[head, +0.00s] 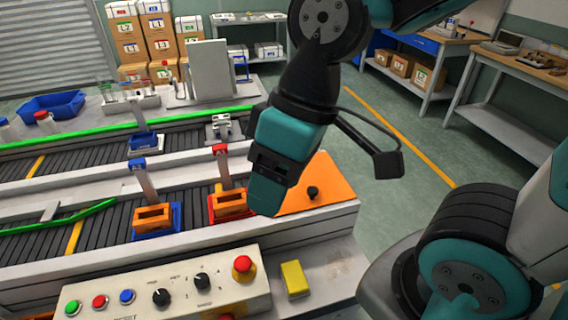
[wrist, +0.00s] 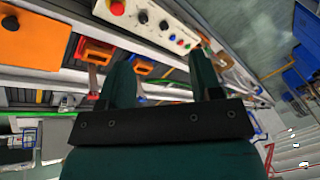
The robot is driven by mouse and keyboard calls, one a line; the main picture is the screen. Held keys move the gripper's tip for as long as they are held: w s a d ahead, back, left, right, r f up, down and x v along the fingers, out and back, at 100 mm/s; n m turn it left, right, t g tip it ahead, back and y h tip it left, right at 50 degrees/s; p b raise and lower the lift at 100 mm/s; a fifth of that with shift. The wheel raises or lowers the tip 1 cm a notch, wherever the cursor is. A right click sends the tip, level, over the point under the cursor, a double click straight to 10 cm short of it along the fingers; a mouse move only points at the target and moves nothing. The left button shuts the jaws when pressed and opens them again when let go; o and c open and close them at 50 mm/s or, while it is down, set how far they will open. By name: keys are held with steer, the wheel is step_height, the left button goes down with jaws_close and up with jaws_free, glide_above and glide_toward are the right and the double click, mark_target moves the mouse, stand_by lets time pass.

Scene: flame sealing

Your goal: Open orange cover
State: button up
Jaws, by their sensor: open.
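The orange cover (head: 331,181) is a flat panel with a black knob (head: 312,192) on its top. It lies closed on the end of the front conveyor, right of my gripper in the head view. Its left part is hidden behind my gripper. In the wrist view the orange cover (wrist: 38,42) is at the upper left, partly cut off by the frame edge. My gripper (head: 266,190) hangs above the conveyor, left of the knob and apart from it. My gripper (wrist: 163,62) is open, with nothing between its two fingers in the wrist view.
A control panel (head: 170,285) with buttons and knobs stands in front. A yellow block (head: 295,279) lies beside it. Orange holders on a blue base (head: 158,232) and a red base (head: 213,213) stand on the front conveyor. A grey upright panel (head: 210,70) stands behind.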

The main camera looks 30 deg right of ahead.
steer(key=w+d+f+h+b, duration=0.2)
steer(key=w+d+f+b, duration=0.4)
steer(key=w+d, duration=0.5)
steer(key=m+h+b, duration=0.1)
steer(key=h+b, duration=0.1)
glide_toward(312, 189)
step_height(312, 189, down, 9)
steer(key=shift+w+f+p, duration=0.1)
steer(key=shift+f+p, duration=0.05)
steer(key=shift+p, duration=0.25)
